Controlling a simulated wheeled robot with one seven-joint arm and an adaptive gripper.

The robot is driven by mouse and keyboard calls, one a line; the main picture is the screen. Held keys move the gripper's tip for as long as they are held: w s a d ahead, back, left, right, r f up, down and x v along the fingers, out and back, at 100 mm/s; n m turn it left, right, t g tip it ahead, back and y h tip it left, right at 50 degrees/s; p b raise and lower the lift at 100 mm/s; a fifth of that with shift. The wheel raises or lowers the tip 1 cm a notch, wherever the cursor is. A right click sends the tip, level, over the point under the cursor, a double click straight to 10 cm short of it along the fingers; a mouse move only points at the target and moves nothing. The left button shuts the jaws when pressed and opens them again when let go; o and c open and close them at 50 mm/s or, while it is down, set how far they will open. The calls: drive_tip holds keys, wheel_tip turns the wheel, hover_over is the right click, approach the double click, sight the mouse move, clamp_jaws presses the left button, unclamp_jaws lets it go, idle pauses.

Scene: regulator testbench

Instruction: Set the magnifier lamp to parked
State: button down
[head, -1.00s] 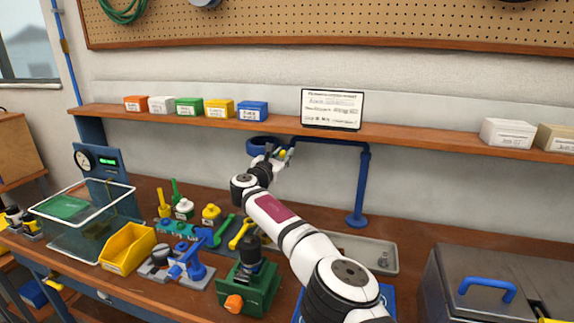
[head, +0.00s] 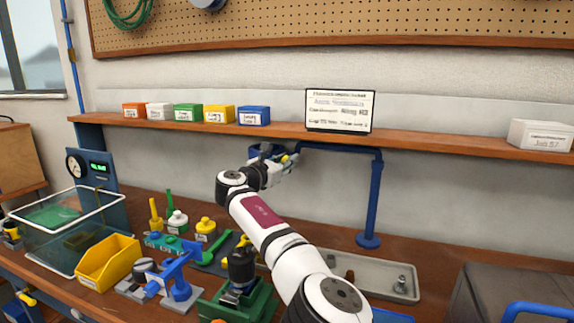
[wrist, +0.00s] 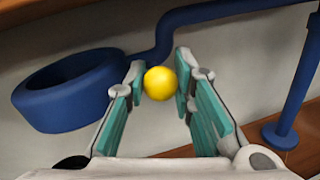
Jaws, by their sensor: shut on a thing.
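The blue magnifier lamp has a post (head: 374,200) standing on the bench, an arm (head: 335,149) running left under the shelf, and a round ring head (head: 262,153). In the wrist view the ring head (wrist: 65,92) is at the left and the post (wrist: 300,75) at the right. My gripper (head: 288,160) is at the lamp arm near the head. In the wrist view my gripper (wrist: 160,82) is shut on the yellow ball knob (wrist: 160,83), which sits between the fingertips. My wrist partly hides the ring head in the head view.
A shelf (head: 430,139) with small boxes and a sign (head: 340,110) runs just above the lamp arm. Below are a grey tray (head: 345,268), a green vise-like fixture (head: 240,300), a yellow bin (head: 108,262) and a clear tank (head: 65,235). A grey case (head: 505,290) stands at right.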

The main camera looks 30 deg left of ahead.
drive_tip(key=shift+w+r, duration=0.15)
drive_tip(key=c, duration=1.6)
unclamp_jaws()
drive_tip(key=shift+c, duration=0.2)
drive_tip(key=shift+f, duration=0.2)
drive_tip(key=shift+s+a, duration=0.2)
drive_tip(key=shift+s, duration=0.45)
drive_tip(key=s, duration=1)
drive_tip(key=shift+s, duration=0.35)
drive_tip(key=shift+a, duration=0.1)
